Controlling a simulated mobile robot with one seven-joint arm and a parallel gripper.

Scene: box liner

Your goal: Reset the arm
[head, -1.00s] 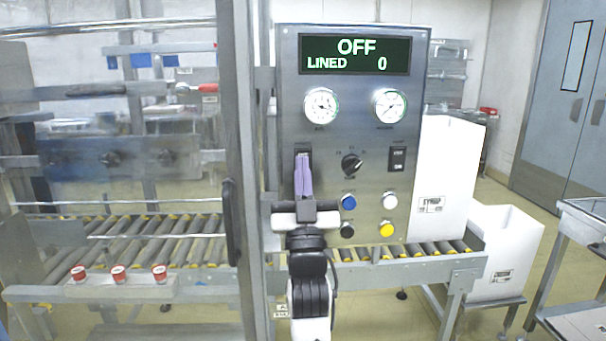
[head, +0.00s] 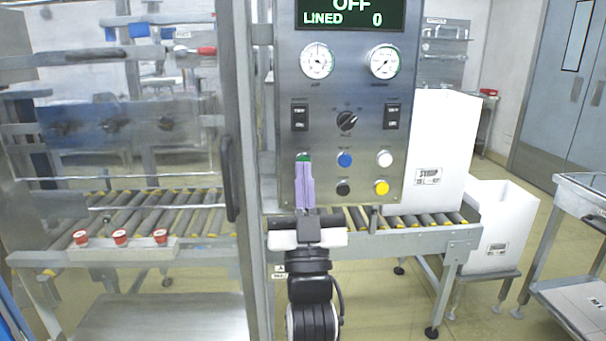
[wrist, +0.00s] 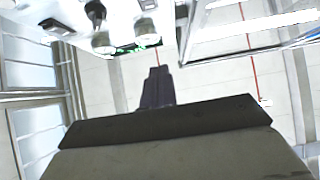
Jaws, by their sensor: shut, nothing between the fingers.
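My gripper (head: 305,184) is at the lower middle of the head view, in front of the steel control panel (head: 290,90). Its purple fingers point up and are shut with nothing between them. Their tips overlap a green button (head: 303,157) in the picture; I cannot tell whether they touch it. In the wrist view the shut fingers (wrist: 157,85) show dark at the middle, with the panel's knobs at the upper left. The display (head: 350,14) reads OFF, LINED 0.
A roller conveyor (head: 150,215) runs behind the panel. A glass guard door with a steel frame (head: 236,190) stands at left. White boxes (head: 440,150) stand at right, and a steel cart (head: 580,215) stands at far right. Red buttons (head: 120,237) sit on the left rail.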

